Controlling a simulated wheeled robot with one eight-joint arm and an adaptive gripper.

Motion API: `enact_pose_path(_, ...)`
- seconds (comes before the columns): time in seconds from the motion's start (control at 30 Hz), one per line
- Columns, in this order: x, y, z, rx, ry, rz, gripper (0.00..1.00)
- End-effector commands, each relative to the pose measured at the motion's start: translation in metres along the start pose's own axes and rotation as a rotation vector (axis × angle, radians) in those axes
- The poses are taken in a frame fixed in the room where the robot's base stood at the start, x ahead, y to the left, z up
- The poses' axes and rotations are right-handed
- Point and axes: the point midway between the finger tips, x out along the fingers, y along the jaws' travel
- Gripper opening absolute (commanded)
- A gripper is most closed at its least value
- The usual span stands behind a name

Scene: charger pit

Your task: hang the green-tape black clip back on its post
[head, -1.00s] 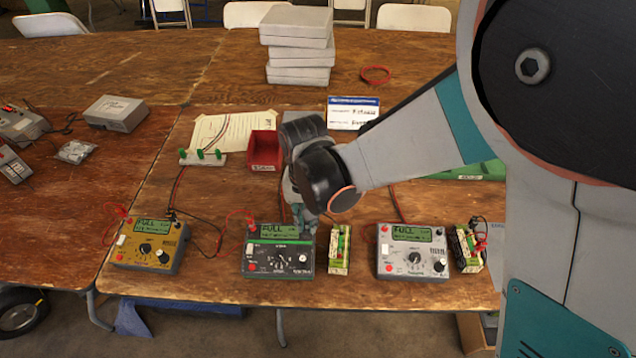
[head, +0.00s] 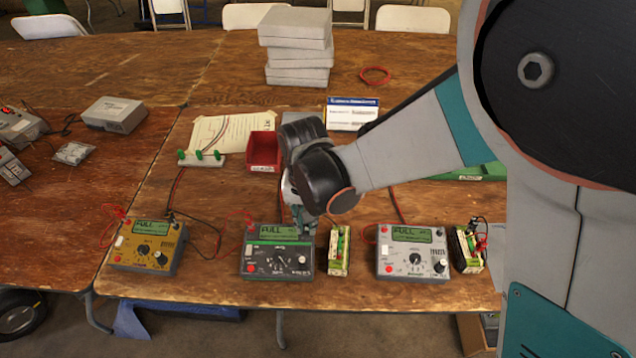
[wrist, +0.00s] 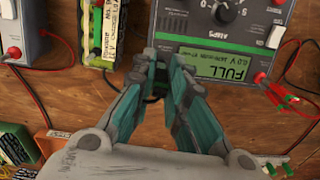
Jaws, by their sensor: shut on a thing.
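My gripper (wrist: 162,62) is shut on the green-tape black clip (wrist: 156,92), which shows only as a small dark piece between the fingers; its tape is hard to make out. The fingertips are beside the end of the black charger (wrist: 225,45) with a green stripe, whose screen reads FULL. In the head view, my gripper (head: 304,228) is at this charger's (head: 278,262) back right corner. A red clip (wrist: 262,79) sits at the other corner, with green tape on its lead. The black clip's post is hidden by my fingers; I cannot tell whether the clip touches it.
A battery pack (head: 339,250) stands just right of the black charger. A grey charger (head: 412,252) is further right and a yellow charger (head: 149,246) is to the left. A red bin (head: 265,150) and a white strip with green pegs (head: 203,160) are behind. Loose leads cross the table.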

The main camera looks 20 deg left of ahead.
Motion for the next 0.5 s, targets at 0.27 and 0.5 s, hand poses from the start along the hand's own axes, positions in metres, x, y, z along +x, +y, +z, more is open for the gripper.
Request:
enact_pose_path(0.27, 0.0003, 0.0, 0.0, 0.0, 0.0, 0.0, 0.01)
enact_pose_path(0.5, 0.0003, 0.0, 0.0, 0.0, 0.0, 0.0, 0.37)
